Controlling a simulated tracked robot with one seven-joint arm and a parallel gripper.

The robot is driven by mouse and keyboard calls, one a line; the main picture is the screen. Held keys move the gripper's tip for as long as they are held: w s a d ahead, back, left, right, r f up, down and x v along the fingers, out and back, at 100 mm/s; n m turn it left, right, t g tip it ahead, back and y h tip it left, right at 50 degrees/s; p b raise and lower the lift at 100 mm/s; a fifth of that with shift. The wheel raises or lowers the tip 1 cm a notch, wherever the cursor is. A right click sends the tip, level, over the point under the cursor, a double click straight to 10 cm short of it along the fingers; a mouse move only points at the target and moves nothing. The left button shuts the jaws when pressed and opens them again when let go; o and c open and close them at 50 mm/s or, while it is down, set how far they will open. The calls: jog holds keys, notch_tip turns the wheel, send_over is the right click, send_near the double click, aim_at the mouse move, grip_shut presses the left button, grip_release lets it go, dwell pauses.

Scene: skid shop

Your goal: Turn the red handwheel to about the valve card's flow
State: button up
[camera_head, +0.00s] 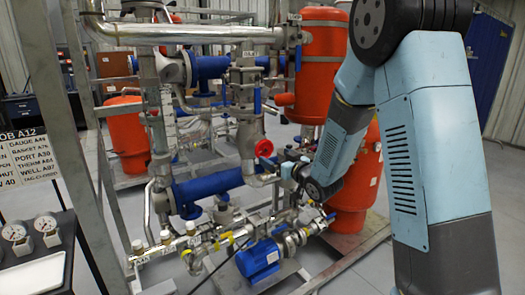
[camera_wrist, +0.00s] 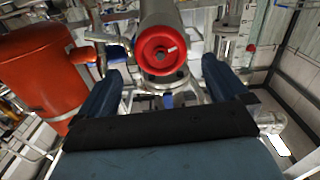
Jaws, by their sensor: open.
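The red handwheel (camera_head: 264,148) sits on the silver piping near the middle of the head view. My gripper (camera_wrist: 160,80) is open, with one dark blue finger to each side in the wrist view. The handwheel lies ahead of and between the fingers, and I see no contact. In the head view my gripper (camera_head: 290,168) is close to the right of the handwheel, partly hidden by my wrist. I cannot make out a valve card with a flow value.
Silver pipes and blue cylinders (camera_head: 208,190) crowd around the handwheel. Orange tanks (camera_head: 322,60) stand behind my arm. A sign (camera_head: 25,155) and gauges (camera_head: 46,228) are at left.

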aim_at(266, 151)
jog(key=x, duration=0.9)
jog(key=shift+w+a, duration=0.1)
jog(key=shift+c, duration=0.2)
jog(key=c, duration=0.8)
jog(key=shift+o, duration=0.2)
jog(key=shift+n, duration=0.8)
jog(key=o, duration=0.8)
